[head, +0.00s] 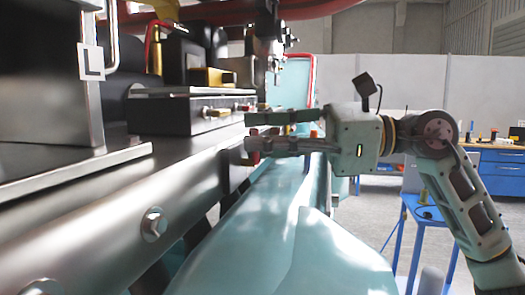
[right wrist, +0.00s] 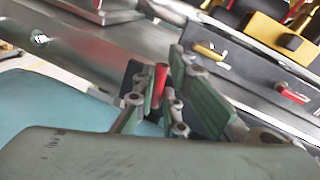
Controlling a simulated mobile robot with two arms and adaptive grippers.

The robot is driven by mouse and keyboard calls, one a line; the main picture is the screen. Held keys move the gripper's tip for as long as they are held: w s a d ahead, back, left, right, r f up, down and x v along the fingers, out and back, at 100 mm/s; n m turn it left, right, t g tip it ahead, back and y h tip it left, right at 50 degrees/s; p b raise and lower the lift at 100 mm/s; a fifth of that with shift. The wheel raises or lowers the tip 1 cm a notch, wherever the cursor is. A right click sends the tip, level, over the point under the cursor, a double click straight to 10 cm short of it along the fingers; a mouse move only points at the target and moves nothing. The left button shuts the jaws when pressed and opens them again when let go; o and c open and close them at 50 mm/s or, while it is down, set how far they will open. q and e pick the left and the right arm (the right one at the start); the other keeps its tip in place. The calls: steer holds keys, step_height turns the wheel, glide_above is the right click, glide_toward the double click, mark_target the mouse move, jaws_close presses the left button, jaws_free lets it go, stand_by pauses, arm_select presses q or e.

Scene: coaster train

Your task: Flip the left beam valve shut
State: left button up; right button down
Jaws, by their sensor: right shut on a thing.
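My right gripper (head: 252,131) reaches in from the right beside the steel beam (head: 190,187). Its two green-grey fingers lie one above the other in the head view. In the right wrist view, a red valve lever (right wrist: 160,82) stands between the fingers of my right gripper (right wrist: 157,76), which is shut on it. A small bit of the red lever (head: 250,159) shows just below the lower finger in the head view. The lever's base is mostly hidden by the fingers. My left gripper is not in view.
A black box (head: 190,111) with a yellow handle (right wrist: 208,50) and a red handle (right wrist: 290,93) sits above the beam. A plate marked L (head: 91,62) is at the left. A teal panel (head: 285,220) lies below the arm. A blue workbench (head: 500,170) stands behind.

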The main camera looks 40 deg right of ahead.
steer(key=shift+w+d+f+m+b, duration=0.15)
steer(key=shift+m+b, duration=0.15)
steer(key=shift+m, duration=0.4)
steer(key=shift+w+d+f+m+b, duration=0.15)
steer(key=shift+m+b, duration=0.1)
steer(key=shift+m, duration=0.45)
steer(key=shift+y, duration=0.3)
steer(key=c, duration=1.8)
jaws_free()
steer(key=shift+s+a+r, duration=0.1)
steer(key=shift+s+r, duration=0.05)
steer(key=shift+c, duration=0.2)
steer(key=shift+w, duration=0.2)
steer(key=shift+d, duration=0.2)
steer(key=shift+s+d+r, duration=0.1)
steer(key=shift+s+d, duration=0.4)
steer(key=shift+s, duration=0.05)
steer(key=v, duration=1)
steer(key=shift+d, duration=0.2)
